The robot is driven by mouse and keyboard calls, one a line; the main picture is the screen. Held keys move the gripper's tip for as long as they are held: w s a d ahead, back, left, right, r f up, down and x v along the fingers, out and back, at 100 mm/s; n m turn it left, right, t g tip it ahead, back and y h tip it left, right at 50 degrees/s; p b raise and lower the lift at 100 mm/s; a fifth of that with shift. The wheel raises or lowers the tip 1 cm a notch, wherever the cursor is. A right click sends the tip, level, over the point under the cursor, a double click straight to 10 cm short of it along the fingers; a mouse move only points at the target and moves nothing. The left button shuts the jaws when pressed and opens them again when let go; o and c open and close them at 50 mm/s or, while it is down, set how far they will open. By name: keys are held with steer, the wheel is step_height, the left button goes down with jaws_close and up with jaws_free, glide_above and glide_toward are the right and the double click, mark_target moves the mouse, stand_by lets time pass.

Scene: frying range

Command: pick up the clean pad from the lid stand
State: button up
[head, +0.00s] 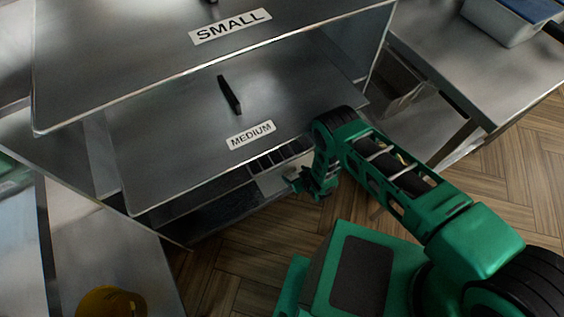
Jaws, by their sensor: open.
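The stand in front of me holds large steel sheets that look like lids, one labelled SMALL (130,50) and one labelled MEDIUM (180,125), each with a black handle. I take it to be the lid stand. My gripper (303,183) is open beside the stand's lower right edge, below the MEDIUM sheet and close to a pale slotted part (278,165). The fingertips are small and dark here, and I cannot see anything between them. I cannot make out a clean pad; it may be hidden under the sheets or behind my gripper.
A steel counter (490,75) stands at the right, with a blue-lidded container (505,20) on it. A yellow round object (110,301) sits on a grey surface at the bottom left. Wooden floor (225,275) is clear between the stand and my base.

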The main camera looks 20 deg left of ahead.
mark_target(291, 171)
steer(key=shift+x, duration=2.25)
steer(key=c, duration=1.2)
